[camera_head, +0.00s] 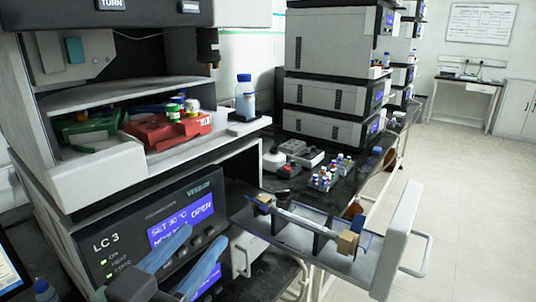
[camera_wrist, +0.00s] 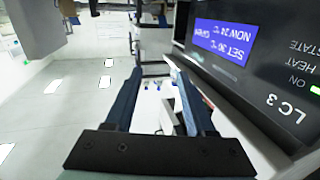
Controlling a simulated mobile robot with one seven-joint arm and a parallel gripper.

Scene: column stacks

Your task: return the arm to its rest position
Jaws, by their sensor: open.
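My gripper (camera_head: 204,236) is at the bottom left of the head view, in front of the LC 3 module's dark front panel (camera_head: 128,228). Its two blue fingers are apart with nothing between them. The wrist view also shows the gripper (camera_wrist: 153,66), with its fingers spread and empty. The LC 3 display (camera_head: 180,221) shows a 30 °C setting and the word OPEN, partly hidden by the fingers.
An open drawer (camera_head: 402,240) with a silver column (camera_head: 305,222) in it juts out right of my gripper. A red tray (camera_head: 165,132) and a blue-capped bottle (camera_head: 245,97) stand above. Several small vials (camera_head: 325,178) stand on the dark bench. Floor at right is clear.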

